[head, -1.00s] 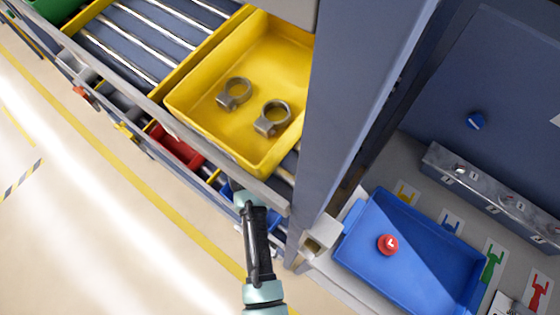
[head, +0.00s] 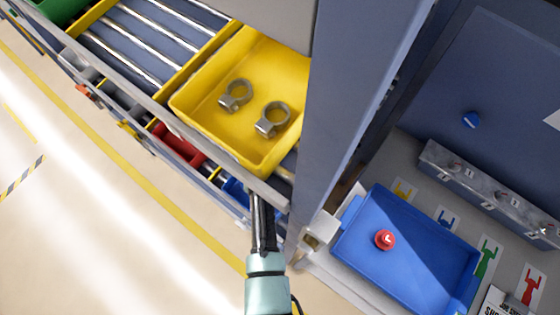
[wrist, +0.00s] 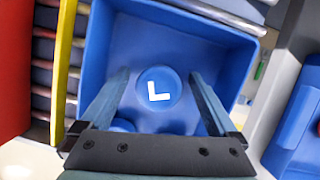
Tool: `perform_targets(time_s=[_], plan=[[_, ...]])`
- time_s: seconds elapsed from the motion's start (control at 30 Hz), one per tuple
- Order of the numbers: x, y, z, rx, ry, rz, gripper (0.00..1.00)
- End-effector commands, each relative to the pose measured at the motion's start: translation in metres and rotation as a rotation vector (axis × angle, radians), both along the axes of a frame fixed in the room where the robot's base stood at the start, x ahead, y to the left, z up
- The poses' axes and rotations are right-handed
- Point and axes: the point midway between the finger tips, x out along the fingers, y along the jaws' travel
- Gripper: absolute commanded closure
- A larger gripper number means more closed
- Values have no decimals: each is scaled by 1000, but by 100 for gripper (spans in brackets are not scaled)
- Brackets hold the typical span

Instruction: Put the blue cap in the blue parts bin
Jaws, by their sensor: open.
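A round blue cap (wrist: 158,92) with a white L shows in the wrist view, inside the outline of the blue parts bin (wrist: 225,35). My gripper (wrist: 160,77) is open, with one finger on each side of the cap in the picture. I see no clear contact between the fingers and the cap, and cannot tell its height above the bin floor. Another round blue shape (wrist: 120,125) is partly hidden behind the left finger. In the head view the blue bin (head: 236,193) shows on the lower rack level, and my gripper's tips are hidden behind the rack edge.
A yellow bin (head: 265,65) with two metal clamps sits on the upper rack level. A red bin (head: 178,146) is beside the blue bin. A grey-blue post (head: 340,110) stands right of my arm. Beyond it, a blue tray (head: 420,265) holds a red cap (head: 385,240).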

Motion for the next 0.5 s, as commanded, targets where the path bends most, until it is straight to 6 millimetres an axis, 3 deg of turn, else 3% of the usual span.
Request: perform_targets(time_s=[0.27,0.5], plan=[[-1,1,5,0,-1,0,5],[-14,6,31,0,-1,2,5]])
